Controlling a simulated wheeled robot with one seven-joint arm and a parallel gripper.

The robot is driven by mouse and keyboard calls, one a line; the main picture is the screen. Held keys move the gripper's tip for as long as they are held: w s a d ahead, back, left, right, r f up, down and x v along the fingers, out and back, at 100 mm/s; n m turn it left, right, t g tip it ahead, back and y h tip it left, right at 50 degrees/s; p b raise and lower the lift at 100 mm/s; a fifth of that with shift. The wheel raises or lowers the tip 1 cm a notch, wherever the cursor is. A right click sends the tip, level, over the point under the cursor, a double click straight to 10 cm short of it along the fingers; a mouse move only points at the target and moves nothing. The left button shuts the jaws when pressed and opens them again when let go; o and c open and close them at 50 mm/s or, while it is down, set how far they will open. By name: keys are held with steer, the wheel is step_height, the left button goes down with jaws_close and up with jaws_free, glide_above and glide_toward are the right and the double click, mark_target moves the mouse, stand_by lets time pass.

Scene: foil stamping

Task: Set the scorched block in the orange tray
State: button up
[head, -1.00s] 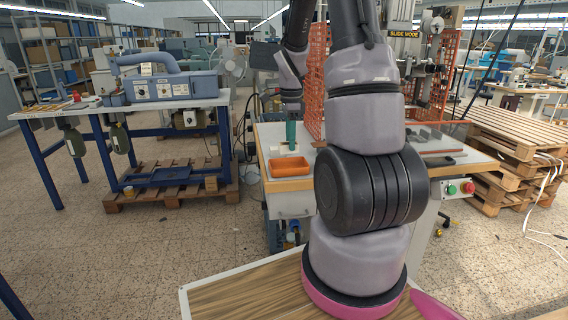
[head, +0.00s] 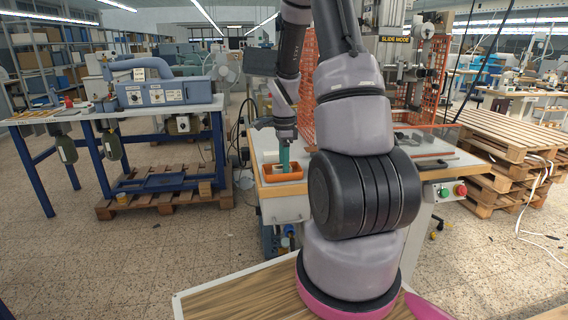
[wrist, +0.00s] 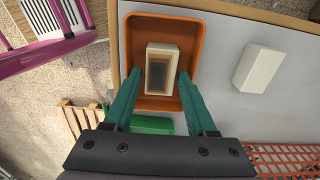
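The orange tray (head: 268,178) sits at the near left corner of the work table; the wrist view also shows it (wrist: 126,35). A cream block with a dark scorched face (wrist: 149,66) is inside the tray. My gripper (wrist: 161,74) has green fingers reaching down into the tray, one on each side of this block. Narrow gaps show between the fingertips and the block, so the gripper looks open around it. In the head view my gripper (head: 284,168) is over the tray, and the block is hard to make out.
A plain cream block (wrist: 258,68) lies on the table right of the tray in the wrist view. Orange mesh (wrist: 285,158) stands near the gripper's right side. A green item (wrist: 152,125) shows between the fingers. Wooden pallets (head: 500,145) are stacked on the right.

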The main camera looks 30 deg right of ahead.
steer(key=shift+r, duration=0.1)
step_height(320, 180, up, 12)
steer(key=s+a+r+n+t+y, duration=0.1)
steer(key=s+a+r+n+t, duration=0.2)
steer(key=s+a+r+n, duration=0.4)
steer(key=s+a+r+n+t+y, duration=0.1)
steer(key=s+a+r+n+t, duration=0.3)
steer(key=s+a+r+n, duration=0.3)
steer(key=s+r+n, duration=0.3)
steer(key=s, duration=0.2)
steer(key=shift+s+r, duration=0.25)
steer(key=shift+r, duration=0.15)
